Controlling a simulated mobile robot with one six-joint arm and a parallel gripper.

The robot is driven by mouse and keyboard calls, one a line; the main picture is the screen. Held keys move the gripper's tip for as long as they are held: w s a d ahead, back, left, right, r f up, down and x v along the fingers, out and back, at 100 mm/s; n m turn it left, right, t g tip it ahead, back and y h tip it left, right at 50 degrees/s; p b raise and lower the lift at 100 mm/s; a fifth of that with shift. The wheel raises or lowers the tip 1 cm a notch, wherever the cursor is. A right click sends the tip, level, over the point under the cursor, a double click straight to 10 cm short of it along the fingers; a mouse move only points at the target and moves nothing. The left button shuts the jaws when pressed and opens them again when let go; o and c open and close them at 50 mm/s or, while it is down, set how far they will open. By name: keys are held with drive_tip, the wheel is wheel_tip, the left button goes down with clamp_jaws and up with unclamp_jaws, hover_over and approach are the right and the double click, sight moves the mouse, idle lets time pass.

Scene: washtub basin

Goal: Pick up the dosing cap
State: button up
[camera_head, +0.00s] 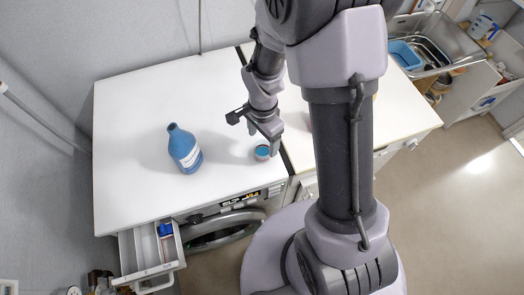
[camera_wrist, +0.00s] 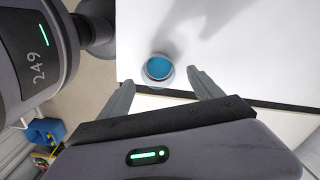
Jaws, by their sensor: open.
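The dosing cap (camera_head: 262,152) is a small, pale, round cup with blue inside. It stands on the white top near the front right edge of the washing machine. In the wrist view the cap (camera_wrist: 158,68) lies just beyond the fingertips, roughly between their lines. My gripper (camera_head: 255,135) is above and beside the cap, pointing down. Its two fingers (camera_wrist: 160,80) are spread apart with nothing between them. I cannot tell whether a finger touches the cap.
A blue bottle (camera_head: 184,148) stands left of the cap on the white top (camera_head: 130,120). A detergent drawer (camera_head: 150,252) is pulled out below the front edge. A dark gap runs right of the cap. A sink (camera_head: 455,38) with a blue tub (camera_head: 404,54) is at upper right.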

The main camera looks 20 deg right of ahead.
sight(263, 151)
wheel_tip(263, 151, down, 7)
drive_tip(key=shift+s+b, duration=0.15)
drive_tip(key=shift+b, duration=0.85)
drive_tip(key=shift+r, duration=0.1)
drive_tip(key=shift+c, duration=0.2)
drive_tip(key=c, duration=1.4)
drive_tip(key=shift+o, duration=0.2)
drive_tip(key=shift+r, duration=0.1)
